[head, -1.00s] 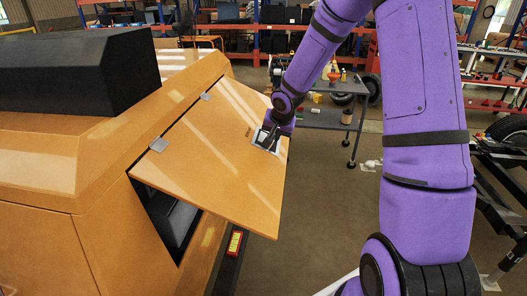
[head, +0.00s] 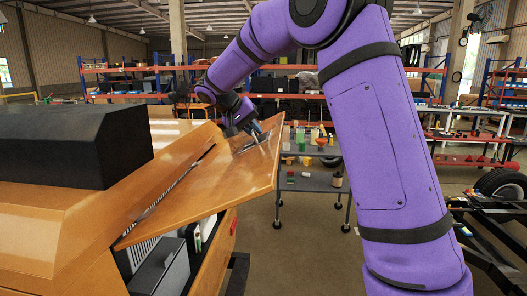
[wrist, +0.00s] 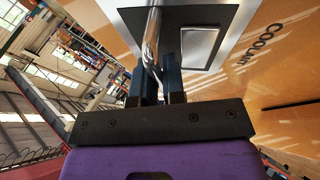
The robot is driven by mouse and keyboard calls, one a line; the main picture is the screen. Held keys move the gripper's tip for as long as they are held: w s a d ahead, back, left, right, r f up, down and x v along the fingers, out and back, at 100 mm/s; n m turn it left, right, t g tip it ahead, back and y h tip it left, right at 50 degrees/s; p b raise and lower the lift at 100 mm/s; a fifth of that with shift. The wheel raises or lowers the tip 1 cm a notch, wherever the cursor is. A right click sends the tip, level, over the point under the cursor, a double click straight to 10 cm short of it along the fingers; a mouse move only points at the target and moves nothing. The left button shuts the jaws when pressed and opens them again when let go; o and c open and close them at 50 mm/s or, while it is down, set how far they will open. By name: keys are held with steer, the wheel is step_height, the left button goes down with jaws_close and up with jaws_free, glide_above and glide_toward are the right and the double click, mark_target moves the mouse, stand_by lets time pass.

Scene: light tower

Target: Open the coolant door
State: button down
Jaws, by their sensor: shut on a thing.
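The coolant door (head: 210,185) is an orange panel, hinged along its upper left edge on the orange machine (head: 60,215). It stands raised and well open, close to level, with the dark compartment (head: 165,262) showing below it. My gripper (head: 262,136) is at the door's far outer edge, shut on the metal handle. In the wrist view the handle (wrist: 152,40) is a shiny bar between my fingers, beside a metal latch plate (wrist: 200,45). The word COOLANT shows on the door panel (wrist: 270,70) there. In the head view the handle is mostly hidden by my gripper.
A black box-shaped part (head: 75,145) sits on top of the machine. A grey cart (head: 310,180) with small items stands behind the door. A wheeled frame (head: 495,225) is at the right. Shelves line the back. Some floor is open between the door and my arm.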

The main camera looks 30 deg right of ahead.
steer(key=shift+h, duration=0.5)
steer(key=r, duration=0.1)
steer(key=w+a+r, duration=0.1)
steer(key=a+r, duration=0.1)
steer(key=shift+w+r, duration=0.25)
steer(key=shift+w, duration=0.05)
steer(key=shift+w+a+r, duration=0.45)
steer(key=shift+a+r, duration=0.15)
steer(key=shift+r, duration=0.15)
steer(key=c, duration=1.2)
jaws_free()
steer(key=shift+c, duration=0.2)
steer(key=shift+f+g, duration=0.1)
steer(key=shift+g, duration=0.2)
steer(key=shift+a, duration=0.1)
steer(key=v, duration=1)
steer(key=shift+a+r, duration=0.2)
steer(key=shift+r, duration=0.1)
